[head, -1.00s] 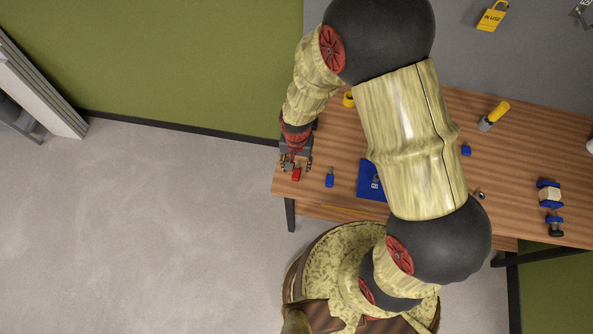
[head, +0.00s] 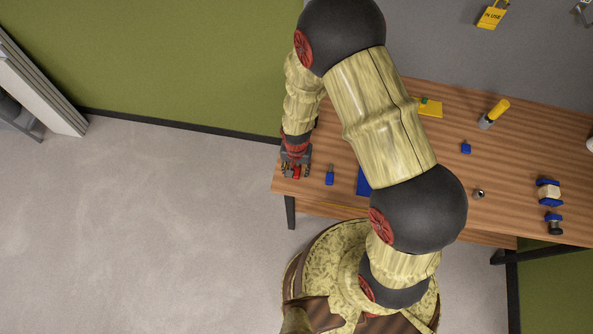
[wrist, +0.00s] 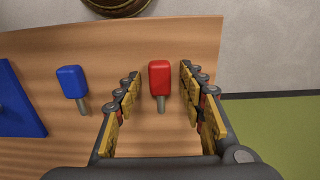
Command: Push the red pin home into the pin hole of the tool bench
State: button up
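The red pin (wrist: 159,77) has a red block-shaped head and a grey shank. It lies on the wooden bench top (wrist: 205,45), and in the head view its red head (head: 296,172) shows near the bench's left end. My gripper (wrist: 158,84) is open, with one finger on each side of the red pin. Gaps show between the pin and both fingers. In the head view my gripper (head: 296,170) covers part of the pin. I cannot make out the pin hole in either view.
A blue pin (wrist: 72,83) lies left of my gripper in the wrist view, with a blue plate (wrist: 18,105) beyond it. A yellow piece (head: 430,107), a yellow-handled tool (head: 495,113) and a blue-ended clamp-like item (head: 549,194) are farther right on the bench.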

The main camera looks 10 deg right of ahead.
aim_at(296, 166)
grip_shut()
dwell(0.6)
jog(key=shift+w+r, duration=0.1)
jog(key=shift+r, duration=0.35)
notch_tip(296, 166, up, 2)
jog(key=shift+r, duration=0.15)
jog(key=s+d+r, duration=0.9)
jog(key=s+r, duration=0.1)
jog(key=s, duration=0.1)
jog(key=shift+f, duration=0.1)
